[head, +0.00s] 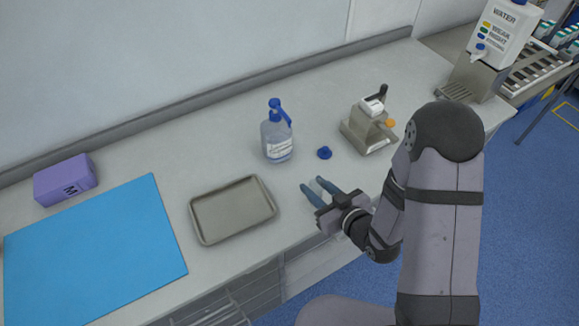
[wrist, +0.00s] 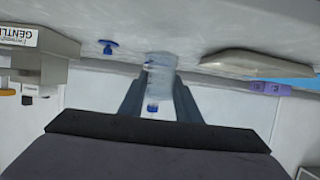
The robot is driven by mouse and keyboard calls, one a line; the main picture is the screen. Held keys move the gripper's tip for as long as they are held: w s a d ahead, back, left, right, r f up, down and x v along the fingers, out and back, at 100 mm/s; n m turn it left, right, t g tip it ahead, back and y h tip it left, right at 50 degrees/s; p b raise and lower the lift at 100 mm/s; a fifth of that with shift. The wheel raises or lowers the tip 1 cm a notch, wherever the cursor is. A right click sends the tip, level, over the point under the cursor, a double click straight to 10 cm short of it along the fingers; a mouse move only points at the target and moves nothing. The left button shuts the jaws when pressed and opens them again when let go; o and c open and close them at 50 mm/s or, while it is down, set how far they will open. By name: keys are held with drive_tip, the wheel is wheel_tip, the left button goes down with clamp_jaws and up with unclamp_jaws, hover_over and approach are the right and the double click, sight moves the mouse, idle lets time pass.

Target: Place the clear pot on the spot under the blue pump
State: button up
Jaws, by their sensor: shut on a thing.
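The clear pot (wrist: 160,78) shows faintly as a see-through shape between the two fingers in the wrist view; in the head view I cannot make out its outline. My gripper (head: 318,188) is shut on it, low near the front of the counter, right of the tray and in front of the bottle. The bottle (head: 277,150) is clear with a white label and stands upright behind the tray. Its blue pump (head: 275,104) has a spout on the right side. In the wrist view the pump (wrist: 153,107) shows upside down between the fingers.
A small blue cap-like piece (head: 323,153) lies right of the bottle. A metal tray (head: 195,222) lies left of my gripper. A metal device (head: 372,130) stands at right. The blue mat (head: 90,250) and purple box (head: 65,181) are at left. Counter between bottle and gripper is clear.

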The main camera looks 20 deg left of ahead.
drive_tip(key=shift+r+b+x, duration=0.25)
drive_tip(key=shift+b+x, duration=1.15)
drive_tip(key=shift+b, duration=1.7)
drive_tip(key=b, duration=0.2)
drive_tip(key=w+a+b, duration=0.1)
drive_tip(key=b, duration=0.1)
drive_tip(key=shift+w+a+r, duration=0.2)
drive_tip(key=shift+a, duration=0.1)
drive_tip(key=p, duration=0.3)
hover_over(284, 155)
drive_tip(key=s+d, duration=0.2)
drive_tip(key=s, duration=0.1)
drive_tip(key=shift+w+d+r, duration=0.15)
drive_tip(key=shift+w+d, duration=0.05)
drive_tip(key=shift+f+p, duration=0.3)
drive_tip(key=shift+f, duration=1.45)
